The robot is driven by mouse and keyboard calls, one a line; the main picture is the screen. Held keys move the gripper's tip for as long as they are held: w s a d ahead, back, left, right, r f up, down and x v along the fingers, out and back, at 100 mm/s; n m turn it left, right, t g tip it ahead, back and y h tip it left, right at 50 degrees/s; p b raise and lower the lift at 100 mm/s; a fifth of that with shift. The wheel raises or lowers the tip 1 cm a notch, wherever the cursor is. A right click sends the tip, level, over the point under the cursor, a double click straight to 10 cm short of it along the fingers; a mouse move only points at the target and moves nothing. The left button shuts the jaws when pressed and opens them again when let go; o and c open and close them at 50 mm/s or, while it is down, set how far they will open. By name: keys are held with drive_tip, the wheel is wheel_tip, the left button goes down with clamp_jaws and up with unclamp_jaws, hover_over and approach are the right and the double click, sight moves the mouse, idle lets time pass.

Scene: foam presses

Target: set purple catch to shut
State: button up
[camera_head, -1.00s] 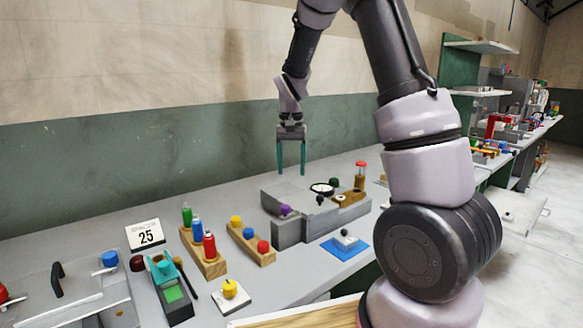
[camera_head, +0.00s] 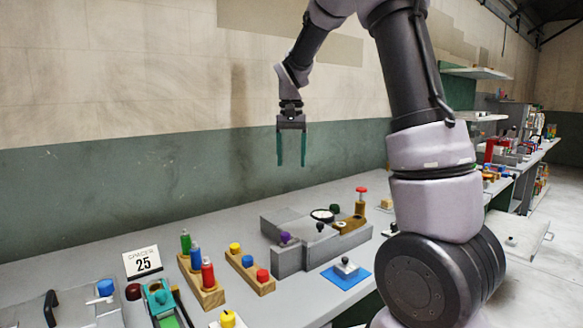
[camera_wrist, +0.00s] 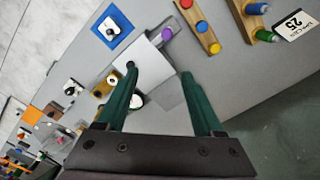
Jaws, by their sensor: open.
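The purple catch (camera_head: 285,238) is a small purple knob on the left part of a grey press block (camera_head: 290,262) on the bench. It also shows in the wrist view (camera_wrist: 167,34), beyond my fingertips. I cannot tell its exact setting. My gripper (camera_head: 292,163) hangs above and behind the block, fingers pointing down, open and empty. In the wrist view its two green fingers (camera_wrist: 160,80) are spread apart, with nothing between them but the block and bench further off.
Wooden racks with coloured pegs (camera_head: 250,272) stand left of the block. A blue pad (camera_head: 346,276) with a black-knobbed piece lies in front. A red-topped wooden post (camera_head: 361,203) stands at the right. A sign reading 25 (camera_head: 143,262) is at the left.

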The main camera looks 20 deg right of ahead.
drive_tip(key=m, duration=1.8)
hover_over(285, 233)
wheel_tip(285, 233, down, 12)
wheel_tip(285, 233, down, 10)
drive_tip(key=shift+f, duration=0.25)
clamp_jaws()
drive_tip(key=shift+d, duration=0.1)
idle(0.3)
